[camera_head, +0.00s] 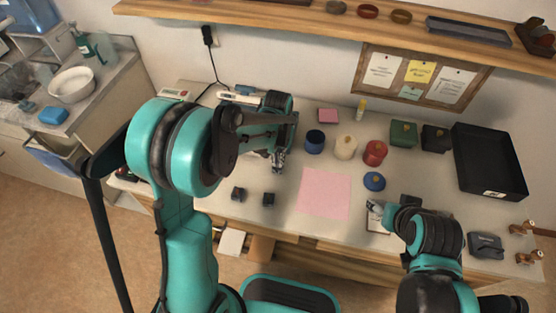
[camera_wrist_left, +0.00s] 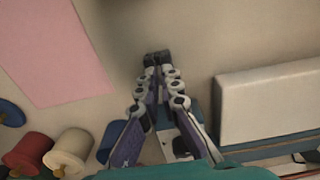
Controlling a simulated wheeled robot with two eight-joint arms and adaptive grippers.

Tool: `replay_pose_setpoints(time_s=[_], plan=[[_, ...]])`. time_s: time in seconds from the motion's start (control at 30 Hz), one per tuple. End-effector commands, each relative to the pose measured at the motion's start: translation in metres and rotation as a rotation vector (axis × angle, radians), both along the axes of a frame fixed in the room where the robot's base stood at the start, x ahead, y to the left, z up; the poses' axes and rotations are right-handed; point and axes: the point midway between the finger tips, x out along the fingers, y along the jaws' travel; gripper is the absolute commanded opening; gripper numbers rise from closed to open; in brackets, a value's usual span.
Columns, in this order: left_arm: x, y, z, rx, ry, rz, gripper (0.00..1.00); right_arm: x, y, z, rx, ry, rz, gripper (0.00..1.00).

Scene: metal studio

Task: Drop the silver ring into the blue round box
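The blue round box (camera_head: 314,142) stands without a lid on the table in the head view; it is partly behind my gripper in the wrist view (camera_wrist_left: 107,142). A blue lid (camera_head: 374,181) lies apart, right of the pink sheet. My left gripper (camera_head: 278,165) hangs left of the box. In the wrist view its dark fingertips (camera_wrist_left: 157,60) meet and look shut. I cannot make out the silver ring, and cannot tell whether something small sits between the tips. My right gripper (camera_head: 375,208) is low at the table's front; its opening is unclear.
A white box (camera_head: 346,148) and a red box (camera_head: 375,153) stand right of the blue one. A pink sheet (camera_head: 325,192) lies flat in front. Two small black pieces (camera_head: 238,193) (camera_head: 268,199) stand at the front left. A black tray (camera_head: 488,160) is at the right.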

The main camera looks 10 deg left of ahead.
Motion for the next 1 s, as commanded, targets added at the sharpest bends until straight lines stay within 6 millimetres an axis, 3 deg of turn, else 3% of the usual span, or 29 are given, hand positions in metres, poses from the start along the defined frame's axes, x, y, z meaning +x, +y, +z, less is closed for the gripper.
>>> replay_pose_setpoints(time_s=[0.1,0.2,0.67,0.77,1.0], plan=[[0.0,0.0,-0.004,0.0,0.0,0.0,0.0,0.0,0.0,-0.003,0.0,0.0,0.0,0.62],[0.0,0.0,-0.003,0.0,0.0,0.0,0.25,0.0,0.0,-0.003,0.0,0.0,0.0,0.62],[0.0,0.0,0.0,0.0,0.0,0.0,0.26,0.0,0.0,0.0,0.0,0.0,0.0,0.62],[0.0,0.0,0.012,0.0,0.0,0.0,0.26,0.0,0.0,0.006,0.0,0.0,0.0,0.62],[-0.001,0.0,0.066,0.0,0.0,0.0,0.26,0.0,0.0,0.027,0.0,0.0,0.0,0.62]])
